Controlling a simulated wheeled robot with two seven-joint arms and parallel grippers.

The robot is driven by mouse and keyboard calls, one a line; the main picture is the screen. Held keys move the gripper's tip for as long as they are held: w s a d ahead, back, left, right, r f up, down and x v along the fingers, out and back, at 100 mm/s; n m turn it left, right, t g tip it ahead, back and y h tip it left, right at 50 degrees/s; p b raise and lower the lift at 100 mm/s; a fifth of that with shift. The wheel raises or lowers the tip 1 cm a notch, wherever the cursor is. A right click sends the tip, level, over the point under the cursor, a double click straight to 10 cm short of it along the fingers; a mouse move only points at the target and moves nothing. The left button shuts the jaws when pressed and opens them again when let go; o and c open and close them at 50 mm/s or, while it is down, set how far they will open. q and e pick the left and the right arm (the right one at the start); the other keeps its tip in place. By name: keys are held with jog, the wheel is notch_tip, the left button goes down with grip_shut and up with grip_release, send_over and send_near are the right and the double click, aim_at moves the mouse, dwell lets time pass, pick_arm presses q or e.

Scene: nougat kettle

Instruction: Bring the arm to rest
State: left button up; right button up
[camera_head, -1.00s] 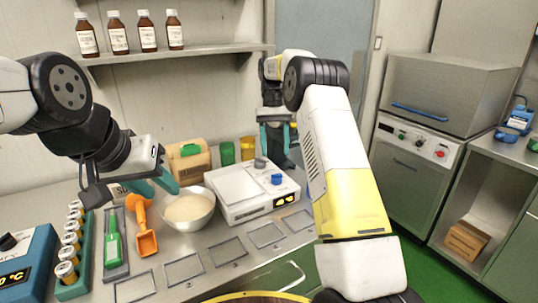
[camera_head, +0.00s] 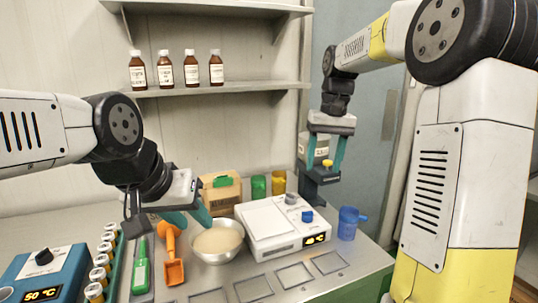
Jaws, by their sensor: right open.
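My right gripper (camera_head: 322,170) is raised beyond the right end of the white scale, its two teal fingers apart. Behind its fingers is a dark stand-like device (camera_head: 318,185) with a pale labelled part and a yellow knob; whether they touch I cannot tell. My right arm's white and yellow links fill the right side of the view. My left gripper (camera_head: 187,219) hangs low at the left rim of the metal bowl (camera_head: 217,257), which holds a pale mass. Its teal fingers look apart, with nothing seen between them.
The white scale (camera_head: 265,225) stands right of the bowl, with a blue mug (camera_head: 348,222) beside it. An orange scoop (camera_head: 173,270), a green-handled tool (camera_head: 141,275), a vial rack (camera_head: 97,280) and a blue heater (camera_head: 42,270) crowd the left. Brown bottles (camera_head: 191,70) stand on the shelf above.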

jog(key=s+f+t, duration=0.1)
jog(key=s+t, duration=0.2)
jog(key=s, duration=0.7)
jog(key=s+f+t+y, duration=0.1)
jog(key=s+t, duration=0.2)
jog(key=s, duration=0.8)
jog(key=shift+s+a+f, duration=0.15)
jog(key=shift+s+f, duration=0.1)
jog(key=shift+f, duration=0.15)
